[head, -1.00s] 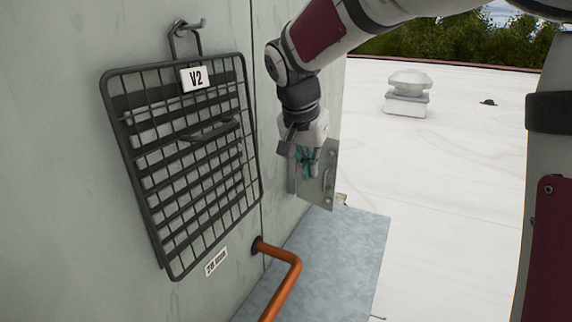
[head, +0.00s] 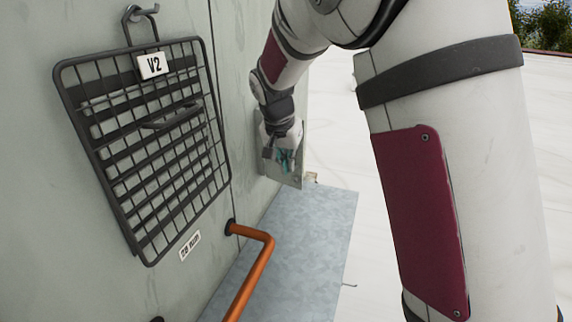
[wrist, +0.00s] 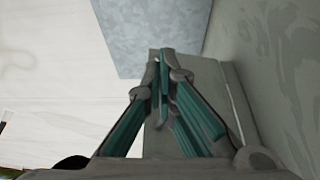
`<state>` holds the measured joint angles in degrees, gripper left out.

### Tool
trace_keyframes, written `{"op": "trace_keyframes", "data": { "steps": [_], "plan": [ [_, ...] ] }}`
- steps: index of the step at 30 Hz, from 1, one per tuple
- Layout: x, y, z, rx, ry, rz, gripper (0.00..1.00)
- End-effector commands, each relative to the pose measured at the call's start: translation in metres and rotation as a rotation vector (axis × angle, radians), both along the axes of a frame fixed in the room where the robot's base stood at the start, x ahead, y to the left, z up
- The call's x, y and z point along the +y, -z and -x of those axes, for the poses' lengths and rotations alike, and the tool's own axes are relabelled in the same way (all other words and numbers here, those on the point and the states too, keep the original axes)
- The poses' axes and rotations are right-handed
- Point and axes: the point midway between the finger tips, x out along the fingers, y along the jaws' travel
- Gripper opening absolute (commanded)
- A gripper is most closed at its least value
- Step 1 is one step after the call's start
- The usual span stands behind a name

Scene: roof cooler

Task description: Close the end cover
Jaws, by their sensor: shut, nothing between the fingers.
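The end cover (head: 298,163) is a grey upright plate at the far end of the pale green cabinet wall, partly hidden behind my gripper in the head view. It stands at an angle to the wall, and I cannot tell how wide its gap is. In the wrist view a grey plate (wrist: 206,72), apparently the cover, lies beyond the fingers, close to the wall on the right. My gripper (head: 284,166) is shut and empty, at the near side of the cover. Its closed teal-padded fingers (wrist: 163,62) show in the wrist view. I cannot tell whether they touch the cover.
A wire rack (head: 150,140) with a V2 tag hangs on the wall from a hook. An orange pipe (head: 256,262) sticks out of the wall below it. A galvanized sheet (head: 312,235) lies beneath the cover. White roof (head: 335,150) stretches beyond, partly hidden by my arm.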

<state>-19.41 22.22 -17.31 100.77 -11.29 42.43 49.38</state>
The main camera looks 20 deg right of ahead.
Motion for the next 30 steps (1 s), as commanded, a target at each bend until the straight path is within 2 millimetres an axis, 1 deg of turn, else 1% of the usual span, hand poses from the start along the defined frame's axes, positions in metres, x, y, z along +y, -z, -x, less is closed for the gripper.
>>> {"op": "trace_keyframes", "data": {
  "steps": [8,20,26,30],
  "plan": [
    [-0.001,0.000,0.000,0.000,-0.006,0.000,0.00],
    [-0.011,0.000,-0.003,0.000,-0.076,0.000,0.00],
    [-0.018,0.001,-0.005,-0.001,-0.122,-0.001,0.00],
    [-0.029,0.001,-0.010,-0.002,-0.186,0.000,0.00]
  ]
}}
